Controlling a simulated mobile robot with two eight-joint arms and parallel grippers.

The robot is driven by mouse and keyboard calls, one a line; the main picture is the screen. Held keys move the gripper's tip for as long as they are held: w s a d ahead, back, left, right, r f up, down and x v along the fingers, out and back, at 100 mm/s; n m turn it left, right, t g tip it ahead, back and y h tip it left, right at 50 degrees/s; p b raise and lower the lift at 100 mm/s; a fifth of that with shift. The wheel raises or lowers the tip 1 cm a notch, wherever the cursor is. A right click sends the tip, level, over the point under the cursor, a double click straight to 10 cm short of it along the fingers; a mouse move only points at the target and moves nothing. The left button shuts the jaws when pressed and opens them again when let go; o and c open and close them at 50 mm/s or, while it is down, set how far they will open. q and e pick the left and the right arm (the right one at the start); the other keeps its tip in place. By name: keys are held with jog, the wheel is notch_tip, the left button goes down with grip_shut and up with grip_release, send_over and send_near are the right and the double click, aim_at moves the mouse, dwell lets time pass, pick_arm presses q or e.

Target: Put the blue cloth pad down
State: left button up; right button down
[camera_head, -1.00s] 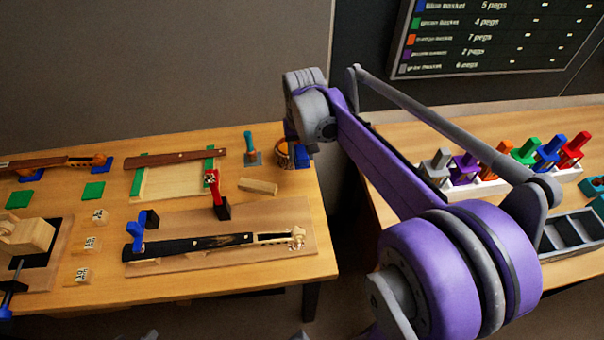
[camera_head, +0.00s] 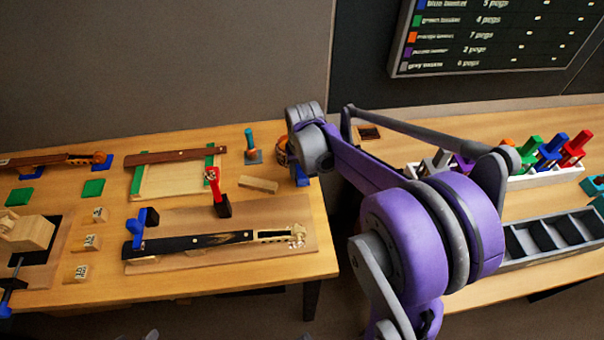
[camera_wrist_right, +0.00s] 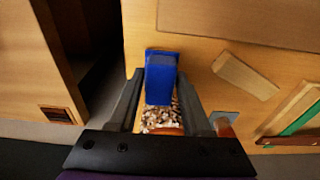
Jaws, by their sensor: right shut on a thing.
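The blue cloth pad (camera_wrist_right: 162,76) is between the fingertips of my right gripper (camera_wrist_right: 161,84) in the right wrist view, and the gripper is shut on it. In the head view the blue pad (camera_head: 301,176) shows just below my right wrist, at the right end of the left bench. Whether the pad touches the bench is unclear. My left gripper is not in view.
A round container (camera_head: 282,150) with speckled contents is close beside my right gripper. A gap separates the left bench (camera_head: 215,288) from the right bench (camera_head: 470,293).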

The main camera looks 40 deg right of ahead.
jog(key=shift+f, duration=0.4)
jog(key=shift+s+a+f+b, duration=0.1)
jog(key=shift+f+b, duration=0.4)
jog(key=shift+f, duration=0.1)
jog(key=shift+c, duration=1.8)
grip_release()
jog(key=shift+r+p, duration=0.35)
jog(key=r, duration=1.1)
jog(key=shift+s+p, duration=0.3)
jog(key=shift+p, duration=0.05)
